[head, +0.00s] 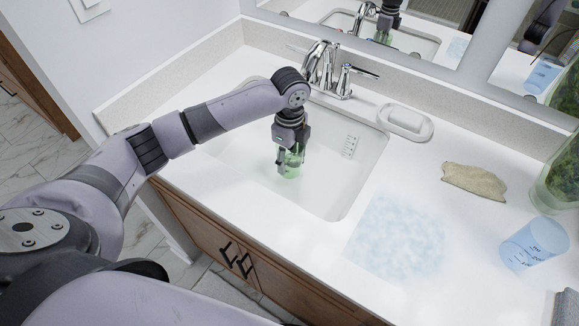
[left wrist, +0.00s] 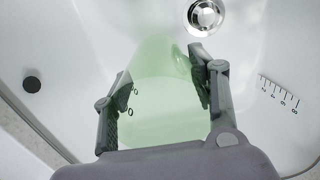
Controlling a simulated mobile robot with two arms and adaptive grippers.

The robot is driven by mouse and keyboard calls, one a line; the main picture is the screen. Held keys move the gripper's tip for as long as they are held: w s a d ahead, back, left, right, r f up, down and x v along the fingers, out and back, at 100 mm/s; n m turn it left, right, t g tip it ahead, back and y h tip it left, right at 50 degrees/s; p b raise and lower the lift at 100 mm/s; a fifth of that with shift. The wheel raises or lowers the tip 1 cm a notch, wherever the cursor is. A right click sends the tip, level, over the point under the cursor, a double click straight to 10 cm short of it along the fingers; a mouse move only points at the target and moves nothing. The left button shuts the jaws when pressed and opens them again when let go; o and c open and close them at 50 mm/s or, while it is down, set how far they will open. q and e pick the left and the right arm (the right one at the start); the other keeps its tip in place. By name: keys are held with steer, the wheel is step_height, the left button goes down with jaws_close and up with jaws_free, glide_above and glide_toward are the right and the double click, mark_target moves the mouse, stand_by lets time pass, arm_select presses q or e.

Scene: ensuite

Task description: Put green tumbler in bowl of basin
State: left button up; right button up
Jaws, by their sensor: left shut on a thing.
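The green tumbler (head: 290,161) is translucent and sits between the fingers of my left gripper (head: 290,155), which is shut on it. Gripper and tumbler are down inside the white basin bowl (head: 339,181). In the left wrist view the tumbler (left wrist: 160,100) fills the space between the two fingers (left wrist: 163,92), with the chrome drain (left wrist: 205,16) just beyond it. I cannot tell whether the tumbler touches the basin floor. My right gripper is not in view.
A chrome faucet (head: 321,68) stands behind the basin. A soap dish (head: 405,122), a tan cloth-like piece (head: 474,181), a bluish patch (head: 398,238), a blue measuring cup (head: 534,245) and a green plant container (head: 560,180) are on the counter to the right.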

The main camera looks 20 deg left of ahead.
mark_target(290, 169)
arm_select(q)
steer(key=shift+f, duration=2.45)
steer(key=o, duration=1.1)
steer(key=shift+f, duration=0.15)
steer(key=shift+o, duration=0.2)
step_height(290, 169, up, 12)
steer(key=shift+r, duration=0.2)
